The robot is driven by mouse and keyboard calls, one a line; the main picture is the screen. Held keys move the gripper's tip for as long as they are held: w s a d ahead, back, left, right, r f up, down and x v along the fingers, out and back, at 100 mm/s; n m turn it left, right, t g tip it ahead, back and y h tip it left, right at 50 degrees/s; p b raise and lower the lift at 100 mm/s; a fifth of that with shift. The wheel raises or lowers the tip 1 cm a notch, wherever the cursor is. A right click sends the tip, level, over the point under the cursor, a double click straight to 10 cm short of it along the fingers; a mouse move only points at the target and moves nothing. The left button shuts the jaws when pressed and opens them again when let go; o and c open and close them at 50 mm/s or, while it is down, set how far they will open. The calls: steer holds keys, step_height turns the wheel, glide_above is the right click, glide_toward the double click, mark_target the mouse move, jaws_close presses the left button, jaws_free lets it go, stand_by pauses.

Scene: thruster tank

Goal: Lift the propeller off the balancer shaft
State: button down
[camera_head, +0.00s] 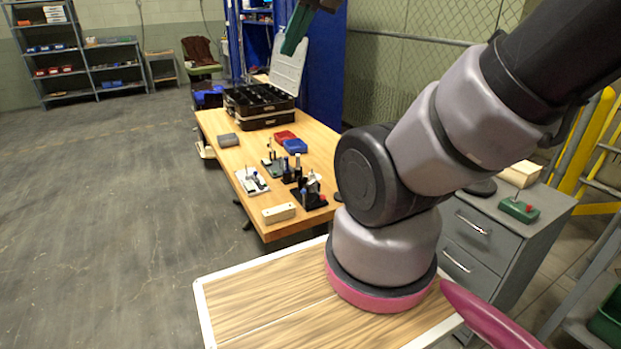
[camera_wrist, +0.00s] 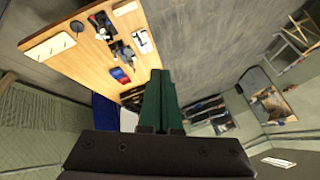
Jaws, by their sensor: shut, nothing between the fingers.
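My gripper (camera_head: 296,30) is high in the air at the top of the head view, with green fingers closed together and empty. In the wrist view its green fingers (camera_wrist: 161,98) also lie side by side, well away from any object. I cannot tell which is the balancer, and no propeller can be made out at this size.
A beige block (camera_head: 279,213) lies near the bench's front edge. Red (camera_head: 284,136) and blue (camera_head: 295,146) bins and an open black case (camera_head: 260,118) stand farther back. Open floor lies left.

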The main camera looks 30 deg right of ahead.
steer(key=c, duration=1)
jaws_free()
steer(key=shift+w, duration=0.1)
steer(key=o, duration=0.4)
steer(key=shift+w+d+f, duration=0.2)
steer(key=shift+w+d, duration=0.05)
steer(key=shift+w, duration=0.2)
steer(key=n+g+h, duration=0.2)
steer(key=n+g, duration=0.2)
steer(key=n, duration=0.1)
glide_above(313, 176)
steer(key=s, duration=0.1)
step_height(313, 176, down, 38)
steer(key=shift+x, duration=2.45)
